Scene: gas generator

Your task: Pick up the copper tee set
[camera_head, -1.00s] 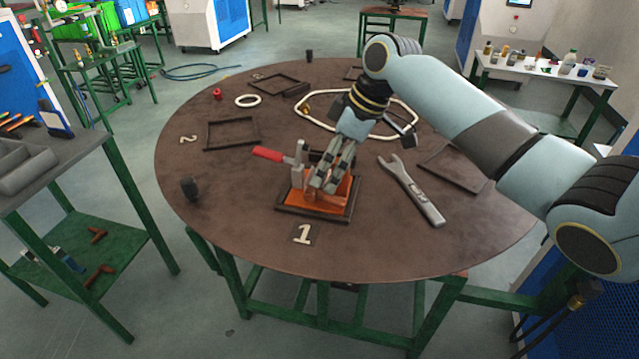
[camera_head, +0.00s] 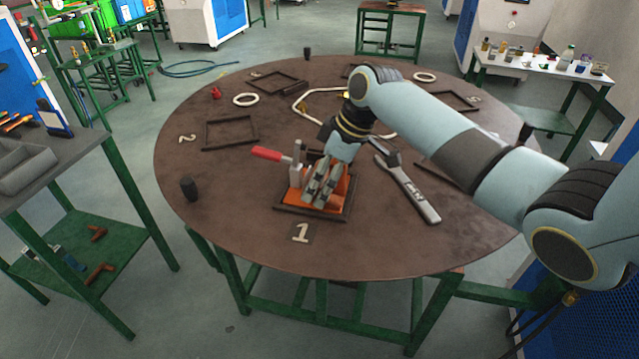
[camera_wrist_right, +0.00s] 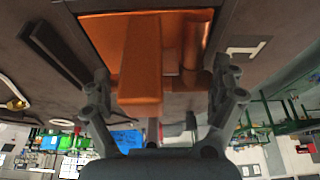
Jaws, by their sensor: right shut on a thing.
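An orange-and-copper piece (camera_head: 338,194) sits in a dark square frame (camera_head: 287,208) on the round brown table, beside the number 1. A red-handled toggle clamp (camera_head: 268,154) stands at its left. My right gripper (camera_head: 318,192) reaches down over this piece from behind. In the right wrist view, an orange block (camera_wrist_right: 140,60) and a copper tube (camera_wrist_right: 197,45) lie between the two fingers of the right gripper (camera_wrist_right: 163,85). The fingers are shut on the piece, though their exact contact is hard to see. My left gripper is out of view.
A large wrench (camera_head: 407,188) lies right of the frame. A black cylinder (camera_head: 189,188) stands near the left edge. Empty frames, including one at number 2 (camera_head: 231,134), and a white ring (camera_head: 246,99) lie further back. The front table edge is clear. Copper-coloured tees (camera_head: 99,274) lie on the left bench's lower shelf.

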